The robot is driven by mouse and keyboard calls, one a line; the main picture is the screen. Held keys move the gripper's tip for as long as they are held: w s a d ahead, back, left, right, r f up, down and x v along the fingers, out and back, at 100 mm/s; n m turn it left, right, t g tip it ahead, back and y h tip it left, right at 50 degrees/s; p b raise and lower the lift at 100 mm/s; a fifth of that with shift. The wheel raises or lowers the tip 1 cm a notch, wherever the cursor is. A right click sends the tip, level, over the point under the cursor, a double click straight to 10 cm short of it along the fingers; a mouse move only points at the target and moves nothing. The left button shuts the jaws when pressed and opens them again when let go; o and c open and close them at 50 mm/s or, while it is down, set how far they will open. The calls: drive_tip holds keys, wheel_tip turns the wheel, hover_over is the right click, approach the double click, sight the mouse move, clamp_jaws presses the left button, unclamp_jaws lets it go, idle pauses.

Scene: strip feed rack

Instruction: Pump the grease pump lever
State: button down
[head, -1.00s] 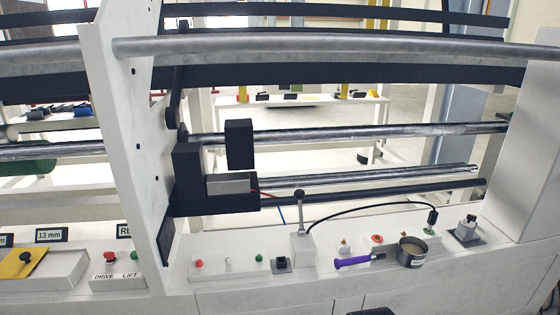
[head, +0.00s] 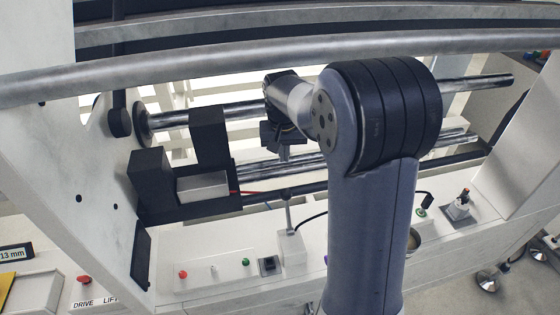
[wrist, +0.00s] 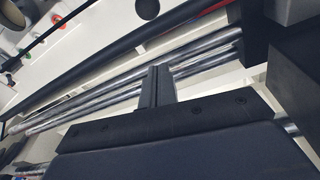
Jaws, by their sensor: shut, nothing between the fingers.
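The grease pump lever (head: 289,213) is a thin grey rod with a dark round knob. It stands nearly upright on the white pump block (head: 292,252) in the head view. My gripper (head: 284,156) is above and behind the knob in that picture, apart from it as far as I can tell. In the wrist view my gripper (wrist: 158,72) has its fingers together and empty, over the metal rods. A dark round end at the top edge of the wrist view (wrist: 148,8) may be the lever's knob. My arm hides part of the panel right of the pump.
Black blocks with a silver piece (head: 203,186) stand left of my gripper. Long metal rods (head: 235,111) run across behind it. A thick grey rail (head: 180,72) crosses above. Red (head: 183,274) and green (head: 245,262) buttons sit on the panel left of the pump.

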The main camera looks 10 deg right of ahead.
drive_tip(key=shift+w+r, duration=0.1)
drive_tip(key=shift+w, duration=0.2)
drive_tip(key=f, duration=0.3)
drive_tip(key=s+f+p, duration=0.1)
drive_tip(key=f, duration=0.2)
drive_tip(key=s+f, duration=0.1)
drive_tip(key=f, duration=0.2)
drive_tip(key=shift+p, duration=0.35)
drive_tip(key=shift+s, duration=0.3)
drive_tip(key=shift+f, duration=0.1)
drive_tip(key=shift+b, duration=0.4)
